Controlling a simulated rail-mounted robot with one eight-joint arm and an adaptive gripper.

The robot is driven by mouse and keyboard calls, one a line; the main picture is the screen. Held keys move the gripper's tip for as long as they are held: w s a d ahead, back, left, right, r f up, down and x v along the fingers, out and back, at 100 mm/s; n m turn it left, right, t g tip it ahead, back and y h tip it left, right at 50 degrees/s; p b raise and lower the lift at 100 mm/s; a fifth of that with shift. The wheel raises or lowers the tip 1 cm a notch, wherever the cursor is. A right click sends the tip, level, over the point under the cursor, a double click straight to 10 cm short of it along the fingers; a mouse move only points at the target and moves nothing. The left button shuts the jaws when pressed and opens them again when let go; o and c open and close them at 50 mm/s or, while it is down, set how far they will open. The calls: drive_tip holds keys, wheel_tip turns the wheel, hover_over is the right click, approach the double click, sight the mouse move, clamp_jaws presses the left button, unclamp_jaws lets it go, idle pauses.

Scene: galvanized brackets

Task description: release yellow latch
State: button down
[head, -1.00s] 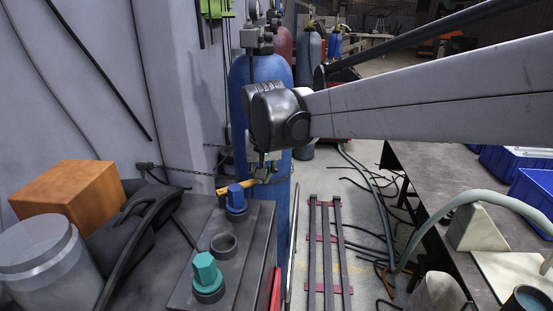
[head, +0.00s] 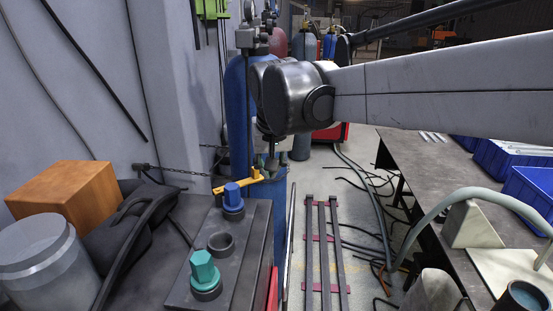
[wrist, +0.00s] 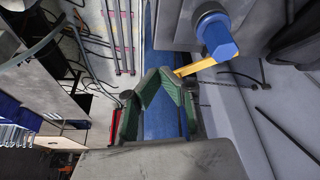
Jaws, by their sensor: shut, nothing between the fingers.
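The yellow latch (head: 238,182) is a thin bar beside the blue hex plug in the head view, reaching toward the blue cylinder. It also shows in the wrist view (wrist: 200,65), running from the blue plug to the green fingers. My gripper (head: 268,165) hangs over the blue cylinder at the latch's right end. In the wrist view, my gripper's green fingers (wrist: 162,75) converge at their tips, shut and empty. The tips are close to the latch's end; I cannot tell whether they touch it.
The blue hex plug (head: 233,196) and a teal hex plug (head: 203,268) stand on a dark block (head: 238,262) at front. The blue cylinder (head: 237,120) stands behind. A chain (head: 175,170) hangs left of the latch. A cluttered bench (head: 425,165) is at right.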

drive_tip(key=v, duration=0.5)
drive_tip(key=shift+w+d, duration=0.15)
drive_tip(key=shift+d, duration=0.15)
